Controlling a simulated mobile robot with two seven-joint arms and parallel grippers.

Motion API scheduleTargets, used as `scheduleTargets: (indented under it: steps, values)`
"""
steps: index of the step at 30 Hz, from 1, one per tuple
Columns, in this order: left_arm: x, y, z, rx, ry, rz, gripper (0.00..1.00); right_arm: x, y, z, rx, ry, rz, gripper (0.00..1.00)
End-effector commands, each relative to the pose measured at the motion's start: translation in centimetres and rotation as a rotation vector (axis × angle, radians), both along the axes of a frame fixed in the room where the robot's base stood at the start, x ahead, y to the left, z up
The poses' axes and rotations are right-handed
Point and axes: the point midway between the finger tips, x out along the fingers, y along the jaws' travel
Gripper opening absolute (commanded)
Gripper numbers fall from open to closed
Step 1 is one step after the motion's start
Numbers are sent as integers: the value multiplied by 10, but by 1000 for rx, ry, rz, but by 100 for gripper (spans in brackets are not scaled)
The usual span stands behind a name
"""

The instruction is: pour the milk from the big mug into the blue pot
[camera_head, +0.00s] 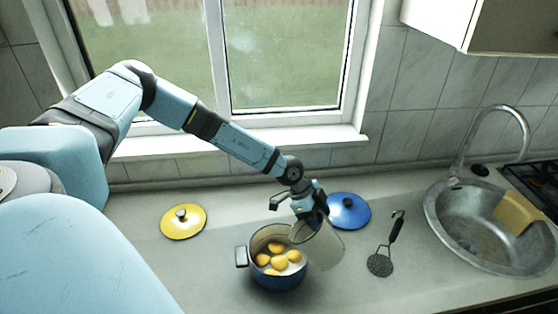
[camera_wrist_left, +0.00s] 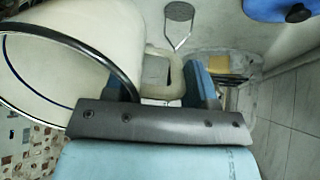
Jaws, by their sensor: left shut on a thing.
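The blue pot (camera_head: 277,283) stands on the counter, a dark blue pot with a pale inside. Several round yellow-orange pieces (camera_head: 279,262) show inside it. The big mug (camera_head: 322,245), pale with a dark rim, is tilted at the pot's right side, partly over its edge. My left gripper (camera_head: 308,207) is above the mug and shut on its handle. In the left wrist view the mug (camera_wrist_left: 85,45) fills the left, with its handle between the fingers of my gripper (camera_wrist_left: 165,85). I cannot make out milk or a stream. My right gripper is not in view.
A yellow lid (camera_head: 184,222) lies left of the pot and a blue lid (camera_head: 349,211) behind the mug. A black masher (camera_head: 381,262) lies to the right. The sink (camera_head: 480,255) holds a yellow sponge (camera_head: 518,212). The window wall bounds the back.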

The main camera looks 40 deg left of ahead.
Motion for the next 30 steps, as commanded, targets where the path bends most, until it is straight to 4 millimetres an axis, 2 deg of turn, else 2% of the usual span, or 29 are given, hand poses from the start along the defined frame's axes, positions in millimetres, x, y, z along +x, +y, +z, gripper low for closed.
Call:
scheduleTargets:
  steps: [21, 30]
  values:
    - [0, 4, -2, -90, -39, 5, 7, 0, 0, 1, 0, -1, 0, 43]
    - [-1, 4, -9, -130, -51, 4, 7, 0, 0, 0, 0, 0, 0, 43]
